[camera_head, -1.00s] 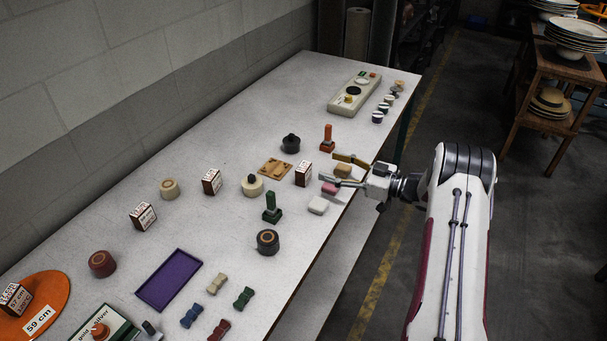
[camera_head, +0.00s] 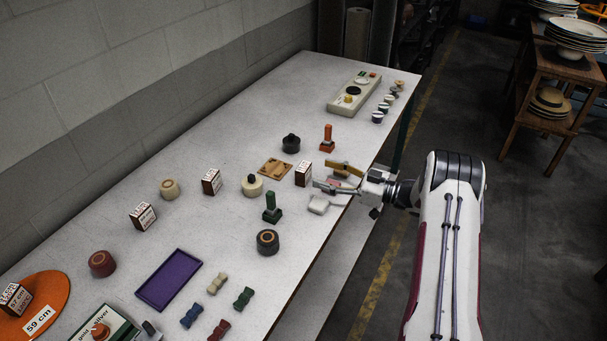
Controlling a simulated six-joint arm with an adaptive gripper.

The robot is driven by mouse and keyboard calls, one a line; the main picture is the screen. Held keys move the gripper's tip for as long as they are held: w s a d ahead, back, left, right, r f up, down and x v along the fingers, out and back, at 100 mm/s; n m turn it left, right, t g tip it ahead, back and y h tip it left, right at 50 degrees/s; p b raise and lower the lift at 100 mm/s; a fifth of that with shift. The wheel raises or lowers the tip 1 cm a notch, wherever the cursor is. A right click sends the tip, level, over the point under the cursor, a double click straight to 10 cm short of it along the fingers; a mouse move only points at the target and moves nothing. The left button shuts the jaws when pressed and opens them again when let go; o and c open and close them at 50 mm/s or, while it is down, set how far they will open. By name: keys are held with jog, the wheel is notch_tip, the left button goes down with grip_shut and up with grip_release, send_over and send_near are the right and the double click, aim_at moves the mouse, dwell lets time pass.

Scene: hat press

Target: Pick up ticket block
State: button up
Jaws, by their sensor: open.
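Several brown blocks with white printed labels, which look like the ticket blocks, stand on the table. The nearest to my gripper is a labelled block (camera_head: 303,173) at the table's right side. Others are a labelled block (camera_head: 212,181) in the middle, one (camera_head: 142,216) further left and one (camera_head: 15,298) on the orange disc. My gripper (camera_head: 326,175) is open, its two fingers pointing left. The nearest labelled block stands just left of the fingertips, and I cannot tell whether they touch it. Nothing is seen held in it.
White (camera_head: 318,204) and pinkish small blocks lie below or beside my fingers, partly hidden. A green stamp-like piece (camera_head: 271,209), an orange one (camera_head: 327,140) and a wooden plate (camera_head: 274,167) stand around. A purple tray (camera_head: 169,280) lies at the front left.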

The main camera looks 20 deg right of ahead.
aim_at(309, 169)
jog(key=shift+w+a, duration=0.15)
jog(key=shift+x, duration=2.55)
jog(key=shift+w+f, duration=0.1)
jog(key=shift+f, duration=0.05)
jog(key=c, duration=1.2)
